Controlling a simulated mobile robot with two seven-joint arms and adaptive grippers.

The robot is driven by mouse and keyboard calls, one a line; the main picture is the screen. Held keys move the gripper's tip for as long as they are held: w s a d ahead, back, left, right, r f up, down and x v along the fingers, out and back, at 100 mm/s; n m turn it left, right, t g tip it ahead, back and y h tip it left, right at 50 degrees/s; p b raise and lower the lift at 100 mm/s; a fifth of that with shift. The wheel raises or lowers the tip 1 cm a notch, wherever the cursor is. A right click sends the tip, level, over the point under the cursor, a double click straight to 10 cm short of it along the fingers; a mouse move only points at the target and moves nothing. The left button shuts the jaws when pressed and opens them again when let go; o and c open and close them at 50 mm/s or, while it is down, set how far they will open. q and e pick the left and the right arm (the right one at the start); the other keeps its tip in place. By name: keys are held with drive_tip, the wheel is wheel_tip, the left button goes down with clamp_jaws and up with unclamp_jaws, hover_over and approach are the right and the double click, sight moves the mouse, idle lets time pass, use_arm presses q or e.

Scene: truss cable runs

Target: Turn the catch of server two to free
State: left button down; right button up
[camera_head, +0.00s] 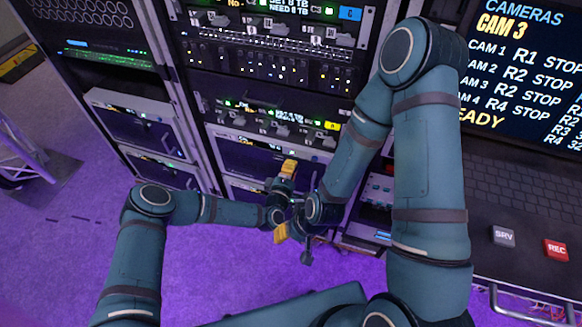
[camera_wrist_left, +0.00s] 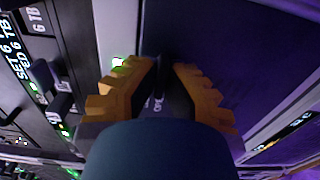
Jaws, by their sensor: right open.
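My left gripper (camera_head: 288,168) has yellow fingers and is at the front of a dark, pale-framed unit (camera_head: 238,157) in the middle rack. In the left wrist view its two toothed fingers (camera_wrist_left: 165,67) stand a small gap apart at the tips. A dark part shows between them against the dark front panel (camera_wrist_left: 215,35); I cannot tell whether they grip it. Small white lettering shows lower between the fingers. I cannot read which unit is server two, and its catch is not clearly visible. My right gripper (camera_head: 281,233) is lower, open, over the purple floor.
Another pale-framed unit (camera_head: 240,190) sits below, and similar units (camera_head: 140,118) stand in the left rack. Panels with cables and green lights (camera_head: 270,120) are above. A screen (camera_head: 525,70) and a desk with SRV (camera_head: 503,237) and REC (camera_head: 556,249) buttons are at right.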

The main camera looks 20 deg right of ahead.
idle(0.4)
use_arm(q)
drive_tip(key=c, duration=1.1)
unclamp_jaws()
drive_tip(key=shift+d, duration=0.1)
drive_tip(key=shift+s, duration=0.1)
drive_tip(key=v, duration=0.7)
drive_tip(key=shift+a, duration=0.2)
drive_tip(key=shift+s, duration=0.15)
